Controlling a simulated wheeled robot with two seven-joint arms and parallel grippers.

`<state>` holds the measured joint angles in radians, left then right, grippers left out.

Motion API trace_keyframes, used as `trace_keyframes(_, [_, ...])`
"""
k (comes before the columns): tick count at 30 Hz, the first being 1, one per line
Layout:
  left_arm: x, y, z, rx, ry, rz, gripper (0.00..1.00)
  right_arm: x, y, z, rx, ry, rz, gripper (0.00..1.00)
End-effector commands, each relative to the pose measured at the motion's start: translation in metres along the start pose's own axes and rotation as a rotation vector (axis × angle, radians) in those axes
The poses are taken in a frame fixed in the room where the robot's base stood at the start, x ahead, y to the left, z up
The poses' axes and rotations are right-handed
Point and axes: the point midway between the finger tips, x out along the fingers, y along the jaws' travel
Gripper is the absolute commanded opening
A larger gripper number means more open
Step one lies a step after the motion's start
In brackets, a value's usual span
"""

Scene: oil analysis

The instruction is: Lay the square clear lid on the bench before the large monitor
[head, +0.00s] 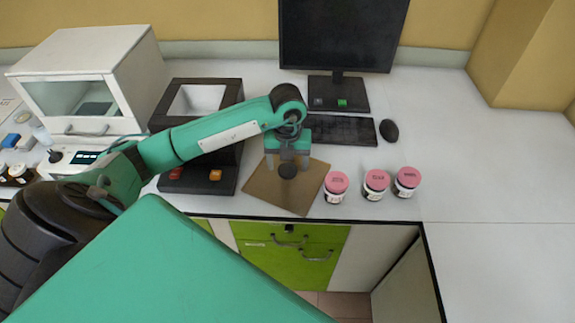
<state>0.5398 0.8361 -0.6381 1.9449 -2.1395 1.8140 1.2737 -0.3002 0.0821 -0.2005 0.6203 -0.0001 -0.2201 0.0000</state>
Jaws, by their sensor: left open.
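The square clear lid (293,196) looks brownish and see-through, with a round black knob (287,171) at its middle. It lies flat on the bench (222,204), in front of the keyboard and the large monitor (342,32), near the bench's front edge. My left gripper (287,163) is open at the lid's knob, pointing down, with a finger on each side. I cannot tell whether the fingers touch the knob. The gripper hides part of the lid's far side. My right gripper is not in view.
Several pink-capped jars, one here (336,187), stand right of the lid. A keyboard (340,130) and a mouse (390,131) lie behind it. A black open-topped device (196,125) and a white cabinet (88,75) stand left. The bench at far right is clear.

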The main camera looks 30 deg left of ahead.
Motion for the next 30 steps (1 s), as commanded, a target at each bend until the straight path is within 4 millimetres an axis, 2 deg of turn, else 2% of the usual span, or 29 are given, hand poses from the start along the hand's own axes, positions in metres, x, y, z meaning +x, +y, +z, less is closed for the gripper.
trace_keyframes(9, [-0.068, -0.001, 0.001, 0.0, -0.007, -0.004, 0.7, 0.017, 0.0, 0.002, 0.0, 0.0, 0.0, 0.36])
trace_keyframes(13, [-0.09, 0.0, 0.001, -0.001, -0.004, -0.001, 0.7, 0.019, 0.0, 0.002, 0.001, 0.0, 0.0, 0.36])
trace_keyframes(21, [-0.107, 0.0, 0.001, -0.001, -0.002, 0.0, 0.7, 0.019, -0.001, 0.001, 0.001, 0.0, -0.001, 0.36])
trace_keyframes(30, [-0.108, 0.0, 0.0, -0.001, -0.001, 0.0, 0.7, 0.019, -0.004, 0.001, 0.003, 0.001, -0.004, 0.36])
